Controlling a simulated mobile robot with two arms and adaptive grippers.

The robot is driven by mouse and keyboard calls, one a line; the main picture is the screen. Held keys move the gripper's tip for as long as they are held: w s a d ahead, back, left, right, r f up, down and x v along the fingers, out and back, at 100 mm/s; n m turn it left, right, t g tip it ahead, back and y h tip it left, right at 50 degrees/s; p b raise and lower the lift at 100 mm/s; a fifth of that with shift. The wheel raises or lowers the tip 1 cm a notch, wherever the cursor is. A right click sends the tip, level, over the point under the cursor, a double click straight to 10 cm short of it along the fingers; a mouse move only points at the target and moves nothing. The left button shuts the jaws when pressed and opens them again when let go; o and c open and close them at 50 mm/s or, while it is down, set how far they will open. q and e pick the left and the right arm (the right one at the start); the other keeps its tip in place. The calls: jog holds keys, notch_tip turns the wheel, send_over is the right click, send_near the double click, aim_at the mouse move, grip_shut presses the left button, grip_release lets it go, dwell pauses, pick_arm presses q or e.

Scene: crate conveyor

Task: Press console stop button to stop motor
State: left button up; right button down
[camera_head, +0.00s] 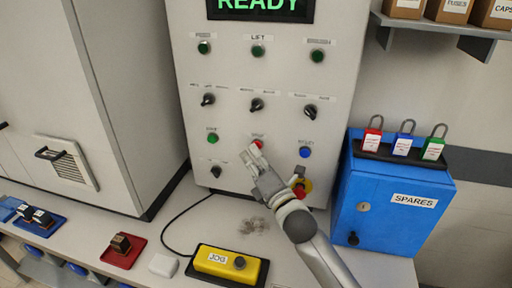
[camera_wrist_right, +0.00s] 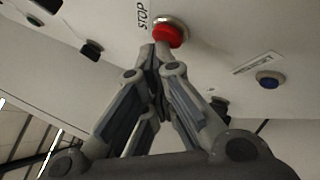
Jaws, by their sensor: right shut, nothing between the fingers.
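The console (camera_head: 235,85) is a grey upright panel with rows of lamps, knobs and buttons; its display reads READY. The red stop button (camera_head: 258,143) sits in the third row, partly covered by my right gripper (camera_head: 250,150). In the right wrist view the red stop button (camera_wrist_right: 171,36) is clear, beside its STOP label. My right gripper (camera_wrist_right: 156,48) is shut and empty, its tips at the lower edge of the button; I cannot tell whether they touch it. My left gripper is not in view.
A green button (camera_head: 212,138) and a blue button (camera_head: 305,152) flank the stop button. A red emergency knob (camera_head: 300,190) is partly behind my right wrist. A yellow JOG pendant (camera_head: 228,264) lies below, and a blue SPARES cabinet (camera_head: 385,205) stands right.

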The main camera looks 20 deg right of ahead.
jog(key=shift+s+a+p, duration=0.3)
jog(key=shift+s+a, duration=0.15)
jog(key=shift+s, duration=0.25)
jog(key=s+a, duration=0.2)
jog(key=s+p, duration=0.1)
jog(key=s, duration=0.1)
jog(key=shift+s+a, duration=0.1)
jog(key=shift+a, duration=0.3)
dwell(0.7)
